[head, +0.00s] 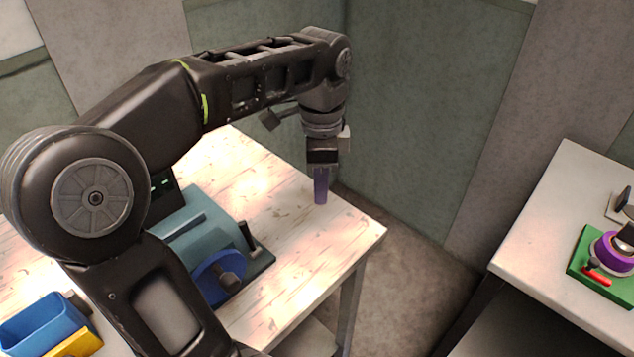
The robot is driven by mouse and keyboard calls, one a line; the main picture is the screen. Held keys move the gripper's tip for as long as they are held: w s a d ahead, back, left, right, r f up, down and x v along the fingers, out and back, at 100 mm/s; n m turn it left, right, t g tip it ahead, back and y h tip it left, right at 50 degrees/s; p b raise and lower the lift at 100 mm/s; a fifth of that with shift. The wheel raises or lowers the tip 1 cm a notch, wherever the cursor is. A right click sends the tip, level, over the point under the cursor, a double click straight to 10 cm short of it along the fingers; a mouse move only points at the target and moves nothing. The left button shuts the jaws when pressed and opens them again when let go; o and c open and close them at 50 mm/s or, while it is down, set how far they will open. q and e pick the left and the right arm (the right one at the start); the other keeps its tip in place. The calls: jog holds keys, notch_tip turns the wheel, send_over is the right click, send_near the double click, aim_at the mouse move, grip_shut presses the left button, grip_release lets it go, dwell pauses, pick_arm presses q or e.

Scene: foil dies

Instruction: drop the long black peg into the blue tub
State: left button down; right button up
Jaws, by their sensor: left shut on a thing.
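My left gripper (322,163) points down over the far right part of the wooden table and is shut on a dark purple peg (320,188). The peg hangs upright below the jaws; I cannot tell whether its lower end touches the table. I do not make out a clearly black long peg. The blue tub (42,323) stands at the table's near left, far from the gripper. Its inside shows only in part. My right gripper is not in view.
A yellow tub (78,343) adjoins the blue tub. A teal machine with a blue wheel (218,277) stands mid-table, partly behind my left arm. The wooden table (290,240) is clear near its right corner. A white table (545,235) at right bears a green base (590,268) with a purple ring.

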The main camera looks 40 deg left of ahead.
pick_arm(q)
jog(key=shift+w+a+n, duration=0.1)
jog(key=shift+w+n, duration=0.25)
jog(key=shift+n, duration=0.35)
jog(key=w+d+f+n, duration=0.4)
jog(key=w+f+n, duration=0.1)
jog(key=w+n, duration=0.35)
jog(key=w+d+f, duration=0.4)
jog(key=d+f, duration=0.5)
jog(key=shift+w+f, duration=0.25)
jog(key=shift+f, duration=0.1)
